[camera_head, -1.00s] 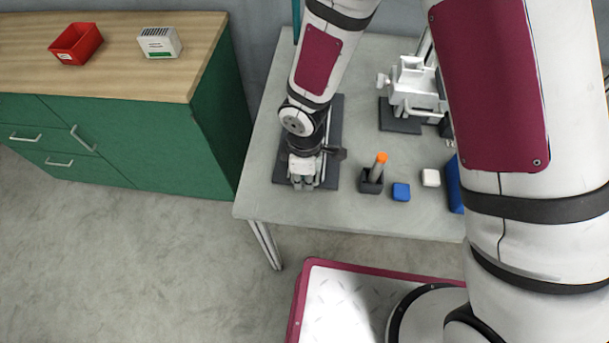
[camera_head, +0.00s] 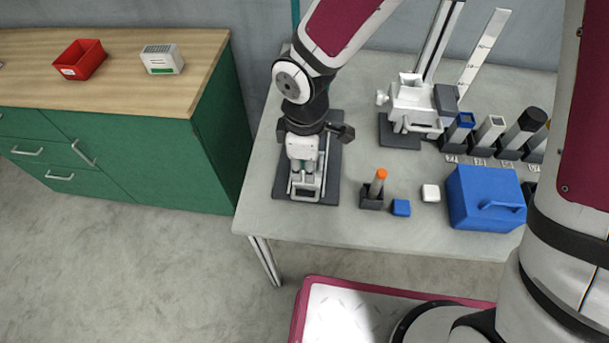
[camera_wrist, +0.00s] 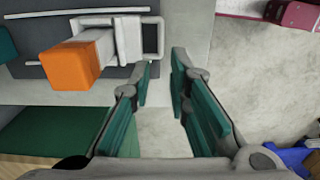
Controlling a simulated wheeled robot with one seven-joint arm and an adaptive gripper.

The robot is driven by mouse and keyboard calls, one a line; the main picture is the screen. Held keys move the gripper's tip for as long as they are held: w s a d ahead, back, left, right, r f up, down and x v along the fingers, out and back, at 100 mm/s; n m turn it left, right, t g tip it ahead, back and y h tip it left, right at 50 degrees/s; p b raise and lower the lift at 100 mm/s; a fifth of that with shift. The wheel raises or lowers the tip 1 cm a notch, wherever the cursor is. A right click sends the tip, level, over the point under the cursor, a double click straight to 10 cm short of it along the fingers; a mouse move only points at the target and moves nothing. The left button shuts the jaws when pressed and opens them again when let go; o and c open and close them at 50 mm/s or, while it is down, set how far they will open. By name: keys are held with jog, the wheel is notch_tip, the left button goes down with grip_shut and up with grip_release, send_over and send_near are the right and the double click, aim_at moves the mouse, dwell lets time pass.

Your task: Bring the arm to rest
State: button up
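My gripper (camera_head: 303,165) hangs over a dark plate (camera_head: 332,160) at the left of the grey table. In the wrist view my gripper (camera_wrist: 160,72) has its two green-padded fingers apart, with nothing between them. A light rectangular frame (camera_head: 306,196) shows on the plate just below the gripper. In the wrist view a pale post with an orange block on its end (camera_wrist: 70,66) is left of the fingers, beside a light frame (camera_wrist: 152,38). My gripper largely hides that device in the head view.
Right of the plate are an orange-topped stick (camera_head: 379,180) in a dark holder, a blue block (camera_head: 401,208), a white block (camera_head: 430,193) and a blue box (camera_head: 485,200). A white apparatus (camera_head: 412,102) and several upright holders stand behind. A green cabinet (camera_head: 100,180) is at left.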

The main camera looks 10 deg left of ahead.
jog(key=shift+r, duration=0.35)
dwell(0.3)
jog(key=w+d+r+m+t, duration=0.3)
jog(key=d+r+m, duration=0.5)
jog(key=d+r, duration=0.65)
jog(key=s+d+r+m+t, duration=0.2)
jog(key=s+d+r+m, duration=0.8)
jog(key=s+d+r, duration=0.1)
jog(key=shift+s+d+r+m+t, duration=0.15)
jog(key=shift+r+m+t, duration=0.15)
jog(key=shift+r, duration=0.6)
jog(key=shift+d, duration=0.1)
